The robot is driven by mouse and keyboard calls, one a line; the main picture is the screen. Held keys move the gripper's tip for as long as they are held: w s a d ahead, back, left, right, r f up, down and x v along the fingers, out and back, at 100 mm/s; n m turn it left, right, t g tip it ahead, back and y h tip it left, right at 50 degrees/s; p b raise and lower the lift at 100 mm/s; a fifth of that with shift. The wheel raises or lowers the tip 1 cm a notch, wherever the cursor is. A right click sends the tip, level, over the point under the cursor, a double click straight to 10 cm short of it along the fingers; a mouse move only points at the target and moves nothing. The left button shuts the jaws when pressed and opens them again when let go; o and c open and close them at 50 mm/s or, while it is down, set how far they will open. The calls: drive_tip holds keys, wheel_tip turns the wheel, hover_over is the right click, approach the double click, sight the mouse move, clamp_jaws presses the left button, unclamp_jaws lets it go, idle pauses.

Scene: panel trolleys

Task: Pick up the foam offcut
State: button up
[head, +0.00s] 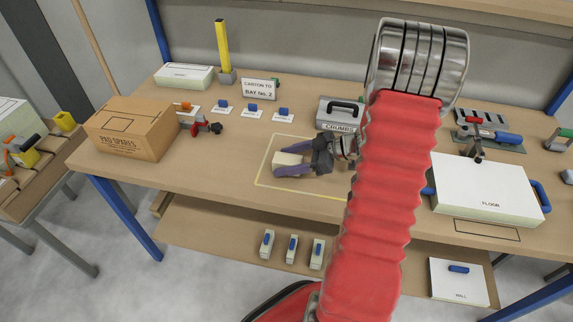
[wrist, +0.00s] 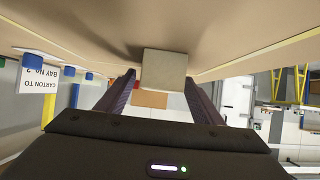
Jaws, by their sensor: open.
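The foam offcut, a small cream block (head: 290,159), sits on the bench top inside a yellow-outlined rectangle (head: 262,172). My gripper (head: 279,162) is low over the bench, with its two purple fingers open on either side of the block. The wrist view appears upside down, with the bench top along its upper edge. There the block (wrist: 164,68) lies between the tips of my open gripper (wrist: 161,80), with a gap showing at the left finger. Whether the right finger touches it I cannot tell.
A carton (head: 134,128) stands at the left. A grey "CRUMBS" box (head: 335,112) stands behind my gripper. A white "FLOOR" panel case (head: 487,190) lies at the right. Small blue-knobbed pieces (head: 253,107) and a card sign (head: 259,89) are at the back. Bench left of the outline is clear.

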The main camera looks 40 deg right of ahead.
sight(288, 159)
drive_tip(key=shift+c, duration=0.5)
drive_tip(key=c, duration=1)
wheel_tip(288, 159, up, 10)
idle(0.5)
idle(0.4)
